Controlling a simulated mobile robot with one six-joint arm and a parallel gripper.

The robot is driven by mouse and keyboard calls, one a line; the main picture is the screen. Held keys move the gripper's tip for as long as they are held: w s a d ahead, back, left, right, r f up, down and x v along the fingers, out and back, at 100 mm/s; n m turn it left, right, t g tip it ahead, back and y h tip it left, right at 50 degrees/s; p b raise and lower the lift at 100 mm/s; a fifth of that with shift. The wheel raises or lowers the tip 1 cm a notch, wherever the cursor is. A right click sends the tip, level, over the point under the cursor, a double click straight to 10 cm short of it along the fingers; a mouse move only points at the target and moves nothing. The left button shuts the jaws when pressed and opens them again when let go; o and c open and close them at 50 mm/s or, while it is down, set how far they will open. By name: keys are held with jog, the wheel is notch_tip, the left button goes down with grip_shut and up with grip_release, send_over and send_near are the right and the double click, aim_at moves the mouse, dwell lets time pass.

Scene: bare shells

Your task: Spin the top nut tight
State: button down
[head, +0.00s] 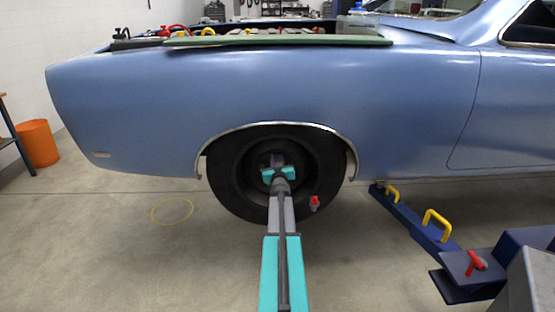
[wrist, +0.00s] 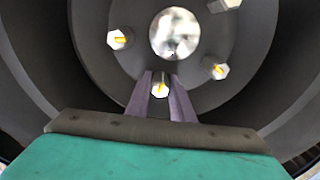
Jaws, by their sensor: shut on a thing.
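The wheel (head: 228,178) of the blue car stands in front of me, with my arm reaching to its hub. In the wrist view, my gripper (wrist: 161,92) is shut on a light hex nut (wrist: 160,89) with a yellow-orange mark, one finger on each side. A bright round hub centre (wrist: 175,33) lies beyond it. Other nuts sit around the hub: one at left (wrist: 119,39), one at right (wrist: 215,69), and one partly cut off at the upper edge (wrist: 223,4). In the head view my gripper (head: 278,165) hides most nuts. I cannot tell whether the held nut is the top one.
The dark rim wall (wrist: 80,45) surrounds my gripper. The fender (head: 280,90) arches over the wheel. A red item (head: 314,203) shows by the tyre's lower right. A blue lift arm (head: 420,228) with yellow handles lies at right. A yellow ring (head: 172,222) lies on open floor at left.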

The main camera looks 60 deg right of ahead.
jog(key=shift+w+a+f, duration=0.1)
jog(key=shift+a+f, duration=0.05)
jog(key=shift+f, duration=0.1)
jog(key=c, duration=1.7)
grip_release()
jog(key=shift+o, duration=0.8)
jog(key=shift+r, duration=0.15)
jog(key=b+v, duration=0.2)
jog(key=v, duration=1.1)
jog(key=shift+s+a, duration=0.25)
jog(key=shift+a, duration=0.05)
